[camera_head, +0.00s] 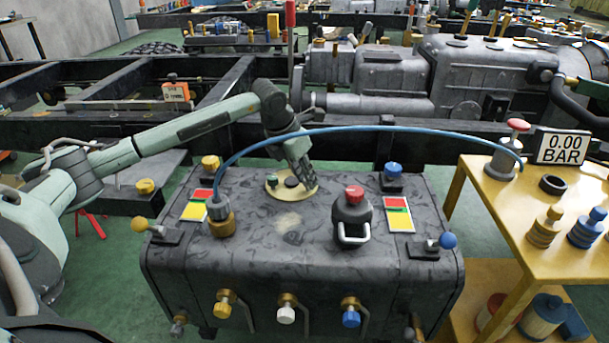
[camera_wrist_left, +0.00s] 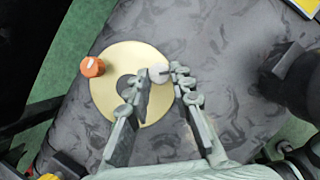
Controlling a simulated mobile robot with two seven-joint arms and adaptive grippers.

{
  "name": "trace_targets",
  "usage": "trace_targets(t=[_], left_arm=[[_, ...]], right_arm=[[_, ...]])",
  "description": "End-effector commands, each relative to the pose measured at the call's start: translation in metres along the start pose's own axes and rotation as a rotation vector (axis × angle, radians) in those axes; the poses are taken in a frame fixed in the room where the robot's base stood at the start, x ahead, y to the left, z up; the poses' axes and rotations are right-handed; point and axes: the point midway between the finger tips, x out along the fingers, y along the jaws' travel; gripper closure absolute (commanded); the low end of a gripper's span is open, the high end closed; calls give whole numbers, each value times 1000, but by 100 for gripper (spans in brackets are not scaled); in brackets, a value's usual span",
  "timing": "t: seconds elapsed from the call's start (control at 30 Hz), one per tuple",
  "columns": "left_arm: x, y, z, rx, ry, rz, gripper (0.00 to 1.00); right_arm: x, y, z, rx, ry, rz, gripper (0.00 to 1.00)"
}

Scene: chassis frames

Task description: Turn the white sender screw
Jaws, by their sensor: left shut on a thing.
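The white sender screw (camera_wrist_left: 159,73) shows in the left wrist view as a small round white head near the edge of a brass disc (camera_wrist_left: 106,100). My left gripper (camera_wrist_left: 160,78) has its fingertips on either side of the screw and is shut on it. In the head view the brass disc (camera_head: 279,192) lies on top of the dark tank, and my left gripper (camera_head: 304,184) reaches down onto its right part. The screw is hidden by the fingers there. My right gripper is not in view.
The dark tank (camera_head: 250,262) carries a blue hose (camera_head: 350,129) arching over its top and a red-topped dark fitting (camera_head: 352,211). Several valves line its front.

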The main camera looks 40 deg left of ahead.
Motion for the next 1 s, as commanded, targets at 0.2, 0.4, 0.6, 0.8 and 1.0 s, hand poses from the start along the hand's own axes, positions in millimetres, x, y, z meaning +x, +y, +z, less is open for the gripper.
trace_targets(t=[0.2, 0.4, 0.6, 0.8, 1.0], left_arm=[[0, -3, 1, -185, -2, 78, 100], [0, -5, 2, -345, -2, 142, 100], [0, -6, 2, -469, -2, 194, 100], [0, -6, 3, -549, -2, 226, 100], [0, -6, 3, -588, -1, 242, 100]], right_arm=[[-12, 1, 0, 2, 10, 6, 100], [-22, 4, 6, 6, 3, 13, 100], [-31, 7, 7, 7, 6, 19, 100], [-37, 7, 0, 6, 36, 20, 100], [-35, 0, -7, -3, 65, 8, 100]])
